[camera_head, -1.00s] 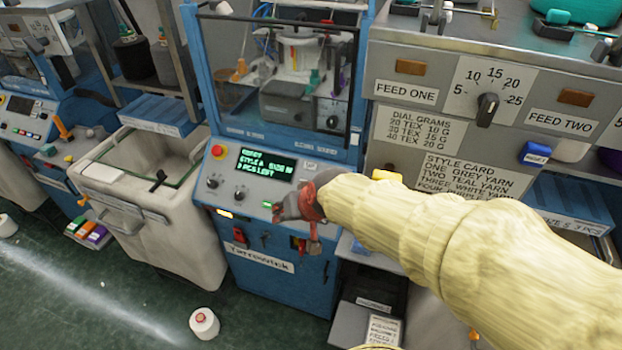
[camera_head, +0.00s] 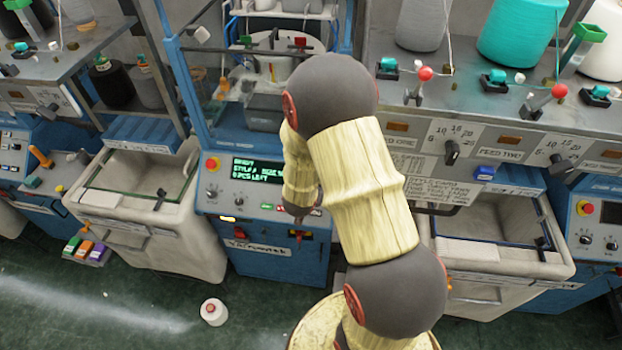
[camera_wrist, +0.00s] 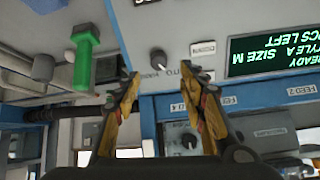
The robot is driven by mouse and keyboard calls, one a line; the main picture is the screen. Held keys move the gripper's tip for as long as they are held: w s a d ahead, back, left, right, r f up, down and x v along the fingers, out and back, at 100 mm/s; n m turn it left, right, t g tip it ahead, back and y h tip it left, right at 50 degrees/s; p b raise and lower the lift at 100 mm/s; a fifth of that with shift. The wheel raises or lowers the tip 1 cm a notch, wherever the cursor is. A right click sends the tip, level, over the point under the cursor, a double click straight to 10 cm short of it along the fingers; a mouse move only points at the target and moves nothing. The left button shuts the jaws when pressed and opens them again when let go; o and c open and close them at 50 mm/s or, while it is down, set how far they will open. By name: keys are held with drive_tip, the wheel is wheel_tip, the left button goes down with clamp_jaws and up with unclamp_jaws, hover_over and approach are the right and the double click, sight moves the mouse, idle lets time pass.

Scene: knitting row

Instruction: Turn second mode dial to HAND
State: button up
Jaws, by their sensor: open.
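In the wrist view my gripper (camera_wrist: 165,85) is open, its two yellow and dark fingers apart and empty. A grey dial (camera_wrist: 159,61) with a pale mark is on the light panel just beyond the gap between the fingertips. Small lettering beside the dial is upside down and too blurred to read surely, so I cannot tell its setting. It is by the green-lettered display (camera_wrist: 272,55), which also shows on the middle blue machine (camera_head: 258,169) in the head view. There my arm covers the panel right of the display, hiding this dial and most of my gripper.
A dark knob (camera_wrist: 190,141) is beyond the right finger. In the head view, a pale bin (camera_head: 140,205) stands left, another bin (camera_head: 500,262) right, and a white cone (camera_head: 213,312) on the floor.

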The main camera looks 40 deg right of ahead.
drive_tip(key=shift+x, duration=3.95)
drive_tip(key=shift+c, duration=1.3)
drive_tip(key=c, duration=0.8)
clamp_jaws()
drive_tip(key=shift+m+b, duration=0.3)
drive_tip(key=shift+b, duration=0.05)
drive_tip(key=m+b, duration=0.1)
drive_tip(key=m, duration=0.4)
drive_tip(key=shift+m+g+b, duration=0.3)
drive_tip(key=m, duration=0.5)
drive_tip(key=shift+w+r+m+g+b, duration=0.1)
drive_tip(key=shift+m+g+b, duration=0.3)
